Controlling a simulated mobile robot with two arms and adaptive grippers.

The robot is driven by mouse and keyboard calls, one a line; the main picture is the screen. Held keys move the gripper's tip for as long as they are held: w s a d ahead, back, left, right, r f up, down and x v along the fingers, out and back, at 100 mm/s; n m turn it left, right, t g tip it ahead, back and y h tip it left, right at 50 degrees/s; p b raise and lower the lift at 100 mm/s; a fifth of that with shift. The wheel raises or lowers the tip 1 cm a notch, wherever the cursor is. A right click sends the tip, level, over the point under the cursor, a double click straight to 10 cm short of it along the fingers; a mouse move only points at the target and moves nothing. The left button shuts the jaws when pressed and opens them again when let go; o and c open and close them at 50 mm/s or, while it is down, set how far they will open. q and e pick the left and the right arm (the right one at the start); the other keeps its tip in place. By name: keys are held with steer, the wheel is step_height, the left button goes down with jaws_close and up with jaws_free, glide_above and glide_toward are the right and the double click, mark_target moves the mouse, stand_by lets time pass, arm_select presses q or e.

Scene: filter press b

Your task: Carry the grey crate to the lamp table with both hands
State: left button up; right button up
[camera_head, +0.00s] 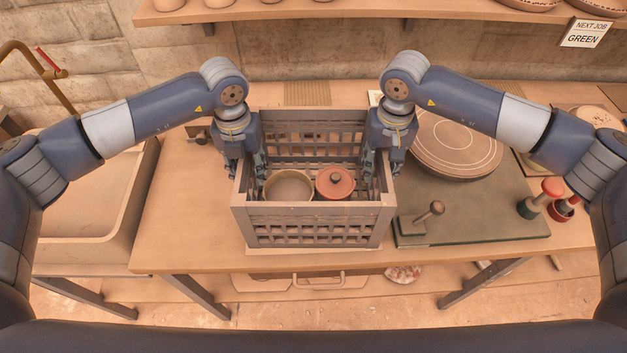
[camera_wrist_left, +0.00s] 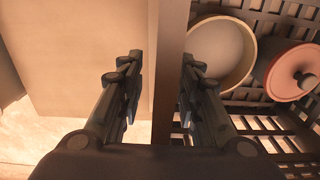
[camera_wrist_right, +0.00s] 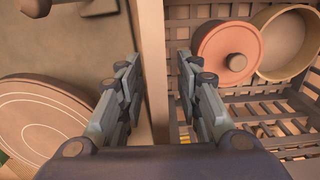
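The grey crate (camera_head: 312,212) stands on the wooden workbench (camera_head: 180,225), near its front edge. Inside are a pale open pot (camera_head: 289,186) and a round red lid with a dark knob (camera_head: 335,183). My left gripper (camera_head: 252,172) points down at the crate's left wall. In the left wrist view its open fingers (camera_wrist_left: 162,75) straddle that wall (camera_wrist_left: 171,40), with a gap on the outer side. My right gripper (camera_head: 377,172) is open over the right wall. In the right wrist view its fingers (camera_wrist_right: 155,75) stand either side of that wall (camera_wrist_right: 153,45). No lamp is recognisable.
A sink (camera_head: 95,215) is left of the bench. Right of the crate are a dark green board (camera_head: 475,222) with a wooden-handled tool (camera_head: 428,214), a round disc (camera_head: 455,145) and red-topped stampers (camera_head: 541,197). A shelf (camera_head: 400,12) with pottery runs above.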

mark_target(384, 150)
arm_select(q)
jaws_close()
arm_select(e)
jaws_close()
arm_select(q)
steer(key=shift+w+r, duration=0.1)
steer(key=shift+r, duration=0.1)
arm_select(e)
steer(key=shift+w+r, duration=0.1)
steer(key=shift+r, duration=0.1)
